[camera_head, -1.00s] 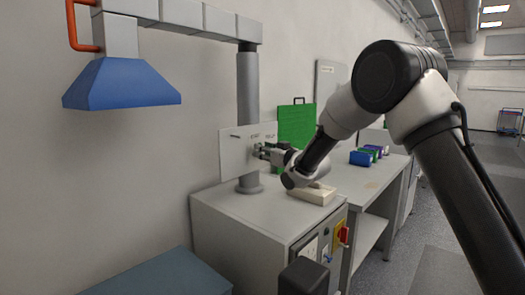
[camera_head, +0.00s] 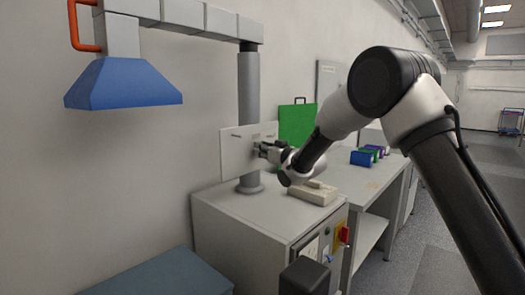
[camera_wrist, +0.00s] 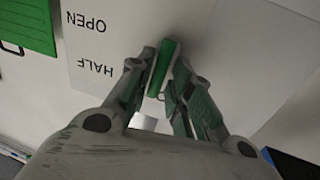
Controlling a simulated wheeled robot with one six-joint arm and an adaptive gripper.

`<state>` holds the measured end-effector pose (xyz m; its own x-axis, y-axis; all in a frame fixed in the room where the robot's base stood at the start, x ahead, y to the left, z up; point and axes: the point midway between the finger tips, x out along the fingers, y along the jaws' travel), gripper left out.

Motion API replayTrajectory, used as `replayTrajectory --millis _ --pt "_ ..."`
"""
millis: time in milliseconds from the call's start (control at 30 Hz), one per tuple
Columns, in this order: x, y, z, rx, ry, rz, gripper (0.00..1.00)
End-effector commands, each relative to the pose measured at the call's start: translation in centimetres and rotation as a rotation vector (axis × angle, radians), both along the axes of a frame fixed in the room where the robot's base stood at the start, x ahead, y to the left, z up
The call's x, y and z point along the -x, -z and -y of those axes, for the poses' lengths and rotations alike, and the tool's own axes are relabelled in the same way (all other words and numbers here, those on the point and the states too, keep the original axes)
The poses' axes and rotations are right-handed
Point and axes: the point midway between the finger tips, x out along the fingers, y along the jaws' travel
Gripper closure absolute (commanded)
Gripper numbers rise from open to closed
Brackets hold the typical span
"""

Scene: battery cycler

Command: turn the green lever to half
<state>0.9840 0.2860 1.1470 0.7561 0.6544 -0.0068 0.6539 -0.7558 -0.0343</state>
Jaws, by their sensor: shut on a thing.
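The green lever (camera_wrist: 161,66) shows in the wrist view between the two fingers of my gripper (camera_wrist: 164,72), which is shut on it. The lever is a narrow bar, slightly tilted in that picture. It sits on a white panel (camera_wrist: 240,55) with the words HALF (camera_wrist: 95,67) and OPEN (camera_wrist: 86,22) printed upside down to its left. In the head view, my gripper (camera_head: 264,150) is at the right part of the panel (camera_head: 234,153), and the lever is too small and covered to make out.
A grey cabinet (camera_head: 235,222) stands under the panel, with a grey post (camera_head: 249,95) rising behind. A blue hood (camera_head: 122,84) hangs at upper left.

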Motion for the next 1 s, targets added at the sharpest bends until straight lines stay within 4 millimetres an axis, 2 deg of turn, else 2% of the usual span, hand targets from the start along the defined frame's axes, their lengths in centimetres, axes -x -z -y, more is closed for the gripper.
replayTrajectory --millis 1000 --pt "-1.6 0.7 1.5 -0.422 0.008 -0.545 1.00"
